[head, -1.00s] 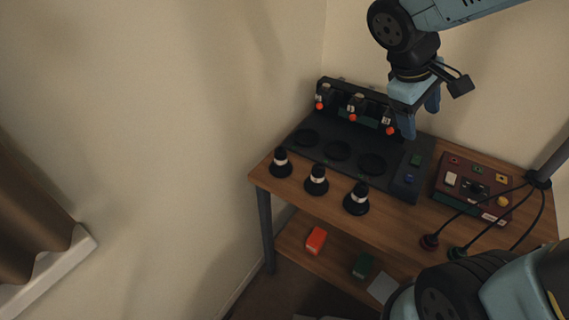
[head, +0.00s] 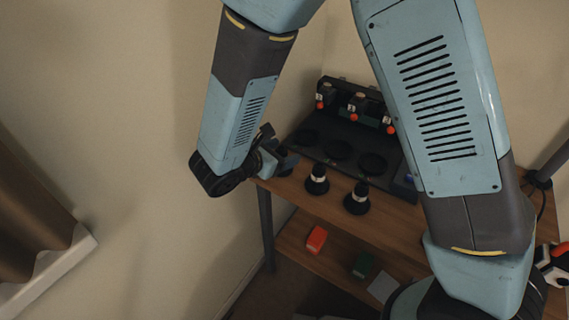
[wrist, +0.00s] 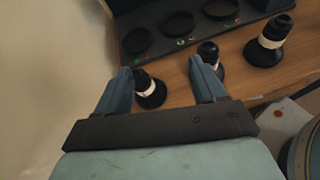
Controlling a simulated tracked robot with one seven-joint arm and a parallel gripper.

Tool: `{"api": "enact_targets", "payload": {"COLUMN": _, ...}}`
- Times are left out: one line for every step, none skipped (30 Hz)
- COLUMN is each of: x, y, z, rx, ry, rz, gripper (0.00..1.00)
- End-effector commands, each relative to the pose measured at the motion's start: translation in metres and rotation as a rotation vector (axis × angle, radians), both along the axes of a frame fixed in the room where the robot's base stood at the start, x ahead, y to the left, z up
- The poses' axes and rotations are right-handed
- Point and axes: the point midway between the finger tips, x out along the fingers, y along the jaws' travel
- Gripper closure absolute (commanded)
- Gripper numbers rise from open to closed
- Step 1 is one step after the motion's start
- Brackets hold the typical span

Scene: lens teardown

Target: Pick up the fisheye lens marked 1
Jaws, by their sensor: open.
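Three black lenses with white bands stand in a row along the table's front edge. In the wrist view, the leftmost lens (wrist: 150,92) shows between my two fingers, closer to the left one. The middle lens (wrist: 208,54) is just beyond the right fingertip, and the right lens (wrist: 268,42) stands further off. I cannot read which lens is marked 1. My gripper (wrist: 161,72) is open with nothing held.
Behind the lenses is a dark station (head: 328,149) with round recesses and red-tipped clamps. A wooden table (head: 395,218) carries it. A red box (head: 316,239) and a green box (head: 363,264) lie on the lower shelf. A wall stands close on the left.

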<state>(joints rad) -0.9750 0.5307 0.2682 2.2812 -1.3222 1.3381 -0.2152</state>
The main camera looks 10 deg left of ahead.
Motion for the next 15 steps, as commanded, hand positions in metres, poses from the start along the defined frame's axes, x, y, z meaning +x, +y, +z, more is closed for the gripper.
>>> {"api": "enact_targets", "payload": {"x": -0.008, "y": 0.014, "z": -0.012, "rx": -0.030, "ry": 0.005, "rz": 0.058, "gripper": 0.30}}
{"api": "enact_targets", "payload": {"x": -0.012, "y": 0.021, "z": -0.018, "rx": -0.045, "ry": 0.006, "rz": 0.088, "gripper": 0.30}}
{"api": "enact_targets", "payload": {"x": -0.016, "y": 0.029, "z": -0.024, "rx": -0.062, "ry": 0.006, "rz": 0.125, "gripper": 0.30}}
{"api": "enact_targets", "payload": {"x": -0.019, "y": 0.034, "z": -0.028, "rx": -0.073, "ry": 0.006, "rz": 0.147, "gripper": 0.30}}
{"api": "enact_targets", "payload": {"x": -0.022, "y": 0.039, "z": -0.032, "rx": -0.082, "ry": 0.005, "rz": 0.169, "gripper": 0.30}}
{"api": "enact_targets", "payload": {"x": -0.025, "y": 0.044, "z": -0.036, "rx": -0.093, "ry": 0.006, "rz": 0.191, "gripper": 0.30}}
{"api": "enact_targets", "payload": {"x": -0.027, "y": 0.047, "z": -0.039, "rx": -0.098, "ry": 0.005, "rz": 0.205, "gripper": 0.30}}
{"api": "enact_targets", "payload": {"x": -0.029, "y": 0.050, "z": -0.040, "rx": -0.103, "ry": 0.004, "rz": 0.216, "gripper": 0.30}}
{"api": "enact_targets", "payload": {"x": -0.029, "y": 0.052, "z": -0.043, "rx": -0.108, "ry": 0.005, "rz": 0.227, "gripper": 0.30}}
{"api": "enact_targets", "payload": {"x": -0.029, "y": 0.052, "z": -0.044, "rx": -0.111, "ry": 0.005, "rz": 0.232, "gripper": 0.30}}
{"api": "enact_targets", "payload": {"x": -0.028, "y": 0.052, "z": -0.046, "rx": -0.113, "ry": 0.005, "rz": 0.235, "gripper": 0.30}}
{"api": "enact_targets", "payload": {"x": -0.025, "y": 0.052, "z": -0.048, "rx": -0.114, "ry": 0.004, "rz": 0.238, "gripper": 0.30}}
{"api": "enact_targets", "payload": {"x": -0.022, "y": 0.051, "z": -0.049, "rx": -0.115, "ry": 0.004, "rz": 0.239, "gripper": 0.30}}
{"api": "enact_targets", "payload": {"x": -0.018, "y": 0.050, "z": -0.051, "rx": -0.115, "ry": 0.005, "rz": 0.238, "gripper": 0.30}}
{"api": "enact_targets", "payload": {"x": -0.013, "y": 0.047, "z": -0.053, "rx": -0.115, "ry": 0.005, "rz": 0.237, "gripper": 0.30}}
